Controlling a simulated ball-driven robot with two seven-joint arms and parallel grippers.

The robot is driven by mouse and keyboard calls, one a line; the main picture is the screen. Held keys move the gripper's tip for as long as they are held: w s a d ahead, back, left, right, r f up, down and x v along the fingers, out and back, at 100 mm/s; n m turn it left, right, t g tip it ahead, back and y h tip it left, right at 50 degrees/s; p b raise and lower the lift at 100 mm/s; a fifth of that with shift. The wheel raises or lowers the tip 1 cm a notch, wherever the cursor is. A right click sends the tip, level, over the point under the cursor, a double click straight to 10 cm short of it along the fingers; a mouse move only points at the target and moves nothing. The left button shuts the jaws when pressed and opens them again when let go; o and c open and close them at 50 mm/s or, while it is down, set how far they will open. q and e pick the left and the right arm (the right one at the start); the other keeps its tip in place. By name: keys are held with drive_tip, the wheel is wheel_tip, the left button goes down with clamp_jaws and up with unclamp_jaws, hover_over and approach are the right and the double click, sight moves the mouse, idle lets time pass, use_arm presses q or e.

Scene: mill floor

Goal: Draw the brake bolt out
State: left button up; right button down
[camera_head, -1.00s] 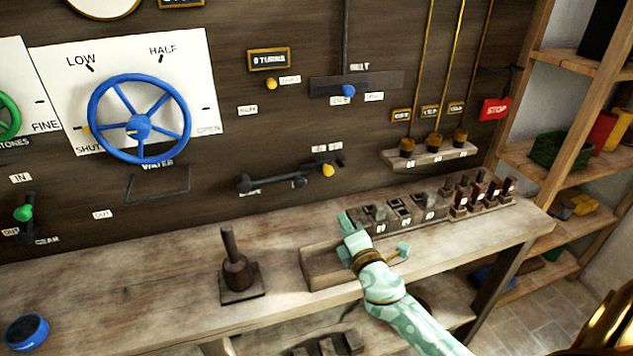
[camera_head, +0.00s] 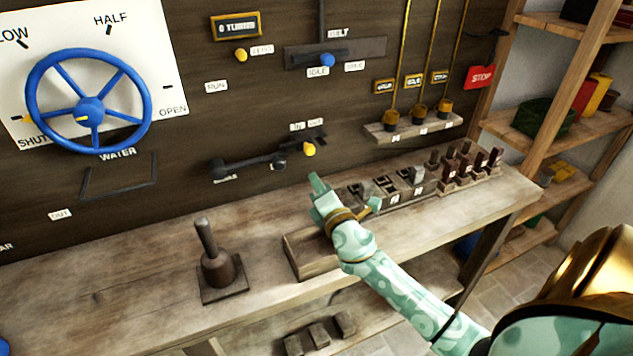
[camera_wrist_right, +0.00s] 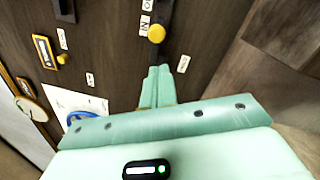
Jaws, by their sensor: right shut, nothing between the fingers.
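The brake bolt is a dark bar on the wall panel with a yellow knob (camera_head: 308,149) at its right end, by small white labels. In the right wrist view the yellow knob (camera_wrist_right: 157,33) sits just beyond my fingertips, beside a label reading IN. My right gripper (camera_head: 317,182) is shut and empty, a little below the knob. In the right wrist view its closed fingers (camera_wrist_right: 158,76) point toward the knob, apart from it as far as I can tell. My left gripper is not in view.
A wooden bench (camera_head: 130,270) runs below the panel. On it stand a dark handled block (camera_head: 220,268), an open wooden tray (camera_head: 304,262) and a row of dark blocks. The blue water wheel (camera_head: 88,110) is at left, the belt lever knob (camera_head: 327,60) above, and shelves at right.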

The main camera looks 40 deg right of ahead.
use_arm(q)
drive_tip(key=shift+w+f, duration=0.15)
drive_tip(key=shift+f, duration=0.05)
use_arm(e)
drive_tip(key=x, duration=0.7)
drive_tip(key=shift+w, duration=0.15)
drive_tip(key=shift+d, duration=0.15)
use_arm(q)
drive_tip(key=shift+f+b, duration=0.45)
drive_tip(key=shift+b, duration=0.25)
use_arm(e)
drive_tip(key=d, duration=0.2)
drive_tip(key=s+d, duration=0.1)
drive_tip(key=d, duration=0.1)
drive_tip(key=shift+d, duration=0.15)
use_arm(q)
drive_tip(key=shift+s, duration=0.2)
use_arm(e)
drive_tip(key=shift+s, duration=0.1)
